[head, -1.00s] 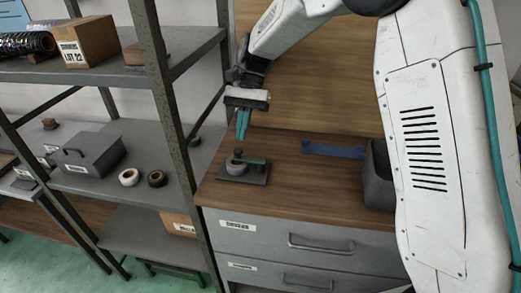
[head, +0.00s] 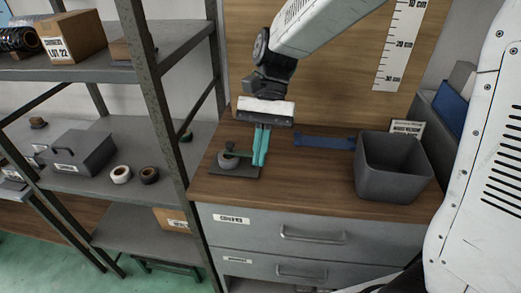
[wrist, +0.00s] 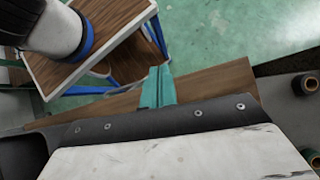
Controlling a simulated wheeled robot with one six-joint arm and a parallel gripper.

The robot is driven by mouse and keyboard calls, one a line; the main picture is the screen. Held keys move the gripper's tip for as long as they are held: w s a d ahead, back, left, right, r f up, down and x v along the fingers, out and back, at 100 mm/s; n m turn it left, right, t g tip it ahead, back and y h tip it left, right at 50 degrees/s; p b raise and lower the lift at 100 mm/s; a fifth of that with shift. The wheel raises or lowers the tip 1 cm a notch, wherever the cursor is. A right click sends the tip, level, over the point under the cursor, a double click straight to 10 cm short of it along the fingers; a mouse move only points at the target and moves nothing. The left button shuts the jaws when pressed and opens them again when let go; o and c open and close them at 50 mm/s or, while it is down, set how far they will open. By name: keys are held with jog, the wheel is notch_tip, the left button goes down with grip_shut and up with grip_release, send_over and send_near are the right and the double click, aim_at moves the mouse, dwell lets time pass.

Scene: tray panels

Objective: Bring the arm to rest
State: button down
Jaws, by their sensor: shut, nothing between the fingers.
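My gripper (head: 261,146) hangs over the wooden workbench (head: 290,178) in the head view. Its teal fingers are together and point down, with nothing between them. I cannot tell whether the fingers touch the plate or bar. In the wrist view the closed teal fingers (wrist: 157,84) show against a wooden surface and green floor. My white arm links rise to the upper right in the head view.
A dark open bin (head: 372,186) stands on the bench at right, with a blue strip (head: 325,142) to its left. A metal shelf (head: 88,70) with boxes, a grey case (head: 78,157) and tape rolls is at left. The bench front between plate and bin is clear.

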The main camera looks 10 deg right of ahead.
dwell(0.5)
jog(key=s+d+r+n+t+h, duration=0.1)
jog(key=s+d+r+n+t, duration=0.1)
jog(key=s+d+t, duration=0.2)
jog(key=s+d+r+n+t+h, duration=0.2)
jog(key=s+d+r+n+t, duration=0.1)
jog(key=s+d, duration=0.7)
jog(key=shift+s+d+r+t, duration=0.3)
jog(key=shift+d+t, duration=0.4)
jog(key=shift+d, duration=0.9)
jog(key=shift+f, duration=0.1)
